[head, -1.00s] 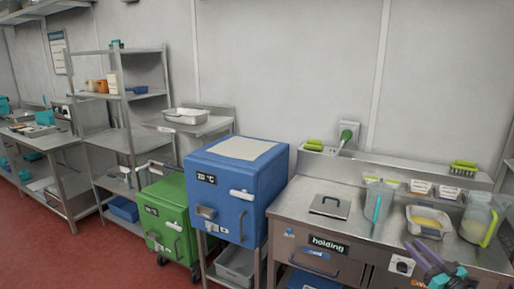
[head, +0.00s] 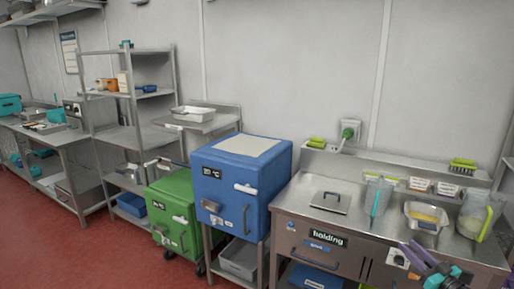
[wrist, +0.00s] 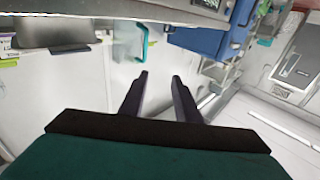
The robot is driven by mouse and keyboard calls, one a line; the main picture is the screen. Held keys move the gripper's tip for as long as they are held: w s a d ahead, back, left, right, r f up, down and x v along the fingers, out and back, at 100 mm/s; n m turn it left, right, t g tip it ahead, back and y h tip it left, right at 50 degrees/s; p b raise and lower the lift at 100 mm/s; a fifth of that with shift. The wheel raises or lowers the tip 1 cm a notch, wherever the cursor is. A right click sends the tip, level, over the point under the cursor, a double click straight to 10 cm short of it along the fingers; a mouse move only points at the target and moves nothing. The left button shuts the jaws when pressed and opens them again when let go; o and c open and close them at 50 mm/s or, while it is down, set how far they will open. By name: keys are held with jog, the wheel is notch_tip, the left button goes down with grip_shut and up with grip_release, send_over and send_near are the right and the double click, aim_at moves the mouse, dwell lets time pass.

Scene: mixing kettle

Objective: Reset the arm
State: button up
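My gripper (head: 411,249) shows at the lower right of the head view, in front of the steel counter (head: 330,222). In the wrist view my gripper (wrist: 159,78) has two dark fingers standing apart, with nothing between them. The gripper is open and empty. The rest of my arm is mostly outside the head view.
On the counter are a lidded hatch (head: 331,202), a clear jug with a teal tool (head: 377,196), a tray with yellow contents (head: 426,217) and another jug (head: 474,217). A blue box (head: 232,188) and a green box (head: 175,217) stand left. Red floor (head: 115,262) is clear at front left.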

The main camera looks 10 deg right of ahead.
jog(key=w+a+f+n+g+y, duration=0.15)
jog(key=w+a+f, duration=0.25)
jog(key=a, duration=0.5)
jog(key=w+a+f+n+g+y, duration=0.1)
jog(key=w+a+f+y, duration=0.25)
jog(key=a, duration=0.45)
jog(key=w+a+f+n+g+y, duration=0.15)
jog(key=w+a+f, duration=0.3)
jog(key=a, duration=0.45)
jog(key=s+a+f+n+g+y, duration=0.1)
jog(key=s+a+f+g, duration=0.25)
jog(key=a+f, duration=0.55)
jog(key=s+a+f+n+g+y, duration=0.15)
jog(key=s+a+f+g, duration=0.35)
jog(key=a, duration=0.9)
jog(key=s+a+f+g+h, duration=0.1)
jog(key=s+a+f+g, duration=0.6)
jog(key=s+a+f, duration=0.6)
jog(key=s+d+f+g+h, duration=0.2)
jog(key=s+f+g+h, duration=0.3)
jog(key=s, duration=0.7)
jog(key=s+d+f+m+h, duration=0.2)
jog(key=s+d+m+h, duration=0.3)
jog(key=d, duration=0.5)
jog(key=shift+s+d+f+m, duration=0.3)
jog(key=shift+s+m, duration=0.3)
jog(key=shift+m, duration=0.65)
